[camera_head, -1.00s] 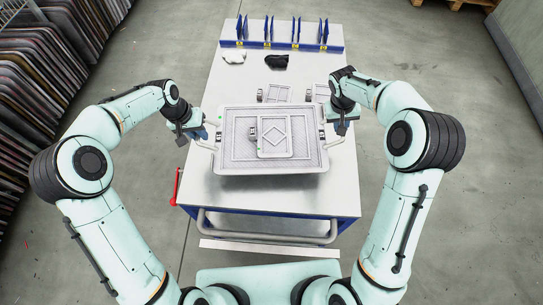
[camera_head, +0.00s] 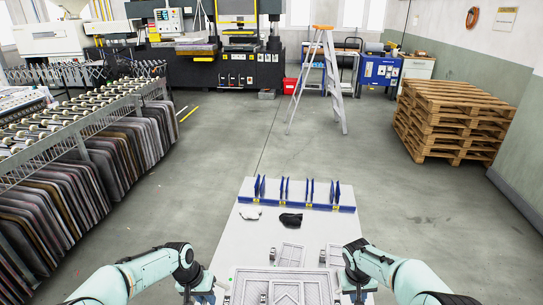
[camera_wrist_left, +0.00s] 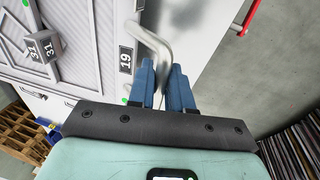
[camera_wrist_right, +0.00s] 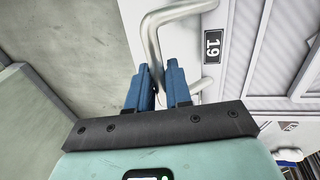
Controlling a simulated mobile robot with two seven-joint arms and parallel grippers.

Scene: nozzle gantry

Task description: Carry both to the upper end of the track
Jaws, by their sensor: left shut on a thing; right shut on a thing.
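A large grey tray (camera_head: 245,275) with ribbed walls and a 19 label lies at the bottom of the head view, cut off by the frame edge. It also shows in the left wrist view (camera_wrist_left: 92,38) and the right wrist view (camera_wrist_right: 262,75). A smaller framed plate (camera_head: 287,291) lies on it. A small grey block marked 31 (camera_wrist_left: 41,47) sits on it too. My left gripper (camera_wrist_left: 168,68) is shut on the tray's bent metal handle at one side. My right gripper (camera_wrist_right: 161,68) is shut on the opposite handle. A roller track (camera_head: 70,132) runs along the left, above racked panels.
The white worktable (camera_head: 262,245) carries a blue divider rack (camera_head: 290,205), a white cloth (camera_head: 250,213), a black cloth (camera_head: 291,220) and smaller frames (camera_head: 291,254). A ladder (camera_head: 325,80) and pallets (camera_head: 455,120) stand further back. The floor between is open.

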